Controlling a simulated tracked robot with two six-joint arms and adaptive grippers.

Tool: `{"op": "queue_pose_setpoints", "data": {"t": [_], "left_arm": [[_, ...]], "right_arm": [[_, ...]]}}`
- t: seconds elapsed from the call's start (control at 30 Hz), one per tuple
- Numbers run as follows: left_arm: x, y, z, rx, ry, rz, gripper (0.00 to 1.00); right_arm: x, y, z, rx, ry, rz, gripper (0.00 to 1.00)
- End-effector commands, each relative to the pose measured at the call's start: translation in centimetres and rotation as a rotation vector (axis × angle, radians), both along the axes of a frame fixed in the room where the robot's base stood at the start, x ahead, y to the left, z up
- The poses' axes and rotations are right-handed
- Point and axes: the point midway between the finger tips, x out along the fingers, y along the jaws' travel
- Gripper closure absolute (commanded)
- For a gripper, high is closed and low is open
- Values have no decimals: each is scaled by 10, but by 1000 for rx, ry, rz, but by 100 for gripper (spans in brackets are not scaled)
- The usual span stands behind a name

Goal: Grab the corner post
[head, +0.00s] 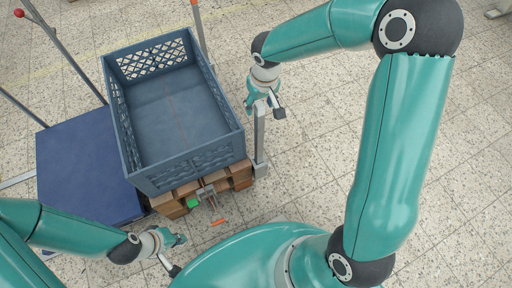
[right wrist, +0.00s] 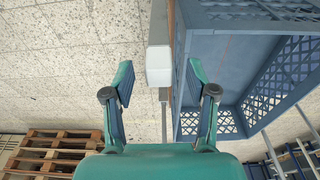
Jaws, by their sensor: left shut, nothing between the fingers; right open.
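The corner post (head: 260,145) is a grey upright bar standing close beside the right side of the blue crate. In the right wrist view its pale end (right wrist: 159,66) shows midway across the gap between my fingers. My right gripper (head: 265,108) is open at the upper part of the post; in its wrist view (right wrist: 160,80) one finger lies on each side of the post's line, with visible gaps and no clear contact. My left gripper (head: 174,256) is shut and empty, low at the front left, near the crate's base.
The blue crate (head: 183,153) rests on a wooden pallet (head: 168,205). A dark blue platform (head: 75,170) lies to its left. Another wooden pallet (right wrist: 45,150) shows in the wrist view. Tiled floor at right is clear.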

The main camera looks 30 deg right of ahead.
Motion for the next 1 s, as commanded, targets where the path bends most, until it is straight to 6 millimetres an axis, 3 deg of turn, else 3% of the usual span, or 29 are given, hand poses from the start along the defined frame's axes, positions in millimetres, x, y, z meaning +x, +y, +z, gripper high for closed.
{"op": "queue_pose_setpoints", "data": {"t": [0.43, 0.7, 1.0], "left_arm": [[0, 0, -14, 0, 0, 0, 100], [0, 0, -14, 0, 0, 0, 100], [0, 0, -14, 0, 0, 0, 100]], "right_arm": [[6, -1, -49, 0, 2, 1, 43], [7, -1, -52, 0, 0, 2, 43], [8, 0, -52, 0, 0, 3, 91]]}}
